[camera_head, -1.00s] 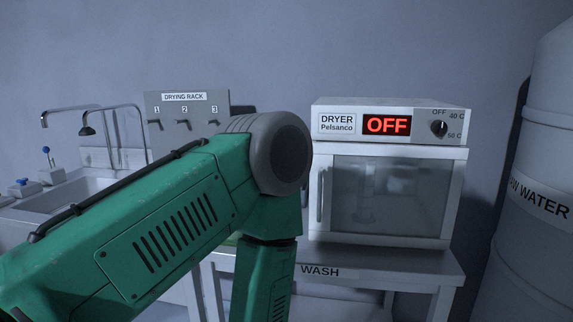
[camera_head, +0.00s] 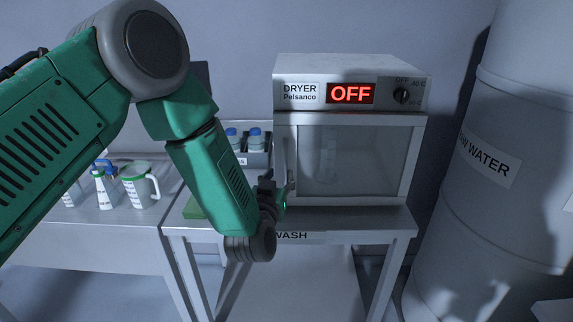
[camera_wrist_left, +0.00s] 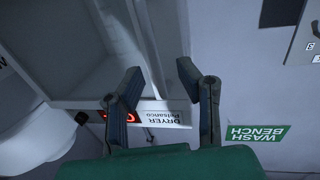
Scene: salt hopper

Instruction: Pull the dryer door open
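The white dryer (camera_head: 350,66) stands on the wash bench and its display reads OFF. Its glass-fronted door (camera_head: 350,160) looks closed, with an upright handle (camera_head: 291,160) along the left edge. My left gripper (camera_head: 278,188) is at the handle's lower part in the head view, partly hidden by my wrist. In the left wrist view the picture is turned over, and the two fingers (camera_wrist_left: 163,88) stand wide apart. The pale handle bar (camera_wrist_left: 152,50) shows between them in that view; I cannot tell whether they touch it. My right gripper is in neither view.
The wash bench (camera_head: 388,222) carries the dryer. A large raw water tank (camera_head: 500,130) stands close on the right. Bottles and a white jug (camera_head: 139,187) stand on the left counter. A rack with blue-capped bottles (camera_head: 256,158) is left of the dryer.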

